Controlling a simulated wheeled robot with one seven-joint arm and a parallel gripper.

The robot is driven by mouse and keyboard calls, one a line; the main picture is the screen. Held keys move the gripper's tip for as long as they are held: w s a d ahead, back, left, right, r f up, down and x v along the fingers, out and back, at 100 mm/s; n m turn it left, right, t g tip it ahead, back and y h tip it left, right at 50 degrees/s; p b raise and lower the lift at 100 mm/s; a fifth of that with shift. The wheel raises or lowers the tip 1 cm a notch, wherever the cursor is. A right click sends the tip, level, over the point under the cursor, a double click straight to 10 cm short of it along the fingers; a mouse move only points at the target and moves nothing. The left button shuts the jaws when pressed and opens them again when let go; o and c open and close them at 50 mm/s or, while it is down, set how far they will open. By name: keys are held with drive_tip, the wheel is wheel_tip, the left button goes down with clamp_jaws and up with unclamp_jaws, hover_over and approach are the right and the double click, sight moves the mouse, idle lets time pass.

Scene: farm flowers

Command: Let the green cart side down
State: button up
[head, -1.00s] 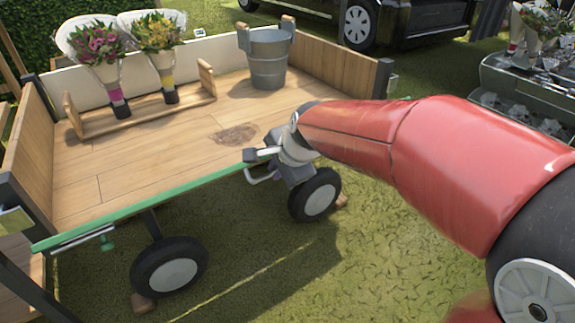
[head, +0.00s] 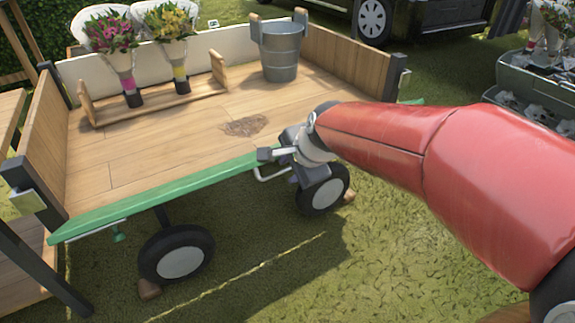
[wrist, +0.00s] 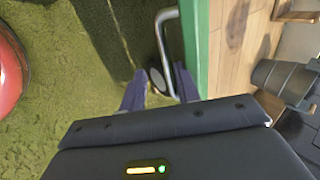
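The green cart side (head: 150,196) runs along the near edge of the wooden cart bed, with its green face showing broadly as a strip sloping outward and down. In the wrist view the green side (wrist: 203,45) is a vertical band right of my fingers. A silver handle (head: 268,176) stands out from its right part; it also shows in the wrist view (wrist: 162,45). My gripper (head: 292,176) is at this handle, fingers pointing down. In the wrist view my gripper (wrist: 160,80) has its fingers apart, with the handle close to the right finger. Contact cannot be told.
The cart bed (head: 150,150) holds a metal bucket (head: 280,52) and two flower bouquets (head: 118,55) in a wooden rack (head: 155,100). Cart wheels (head: 178,256) stand below the green side. Open grass lies in front. A dark vehicle (head: 420,25) stands behind.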

drive_tip(key=s+d+r+p, duration=0.1)
drive_tip(key=s+d+r, duration=0.2)
drive_tip(key=s, duration=0.2)
drive_tip(key=shift+d, duration=0.2)
idle(0.5)
drive_tip(key=shift+p, duration=0.3)
drive_tip(key=p+v, duration=0.1)
drive_tip(key=v, duration=0.7)
drive_tip(key=shift+w+a, duration=0.1)
drive_tip(key=s+d+n+h+p, duration=0.4)
drive_tip(key=s+d+n+p, duration=0.2)
drive_tip(key=s+d+n, duration=0.4)
drive_tip(key=shift+s+d+n, duration=0.2)
drive_tip(key=shift+d+n, duration=0.3)
drive_tip(key=shift+d, duration=0.3)
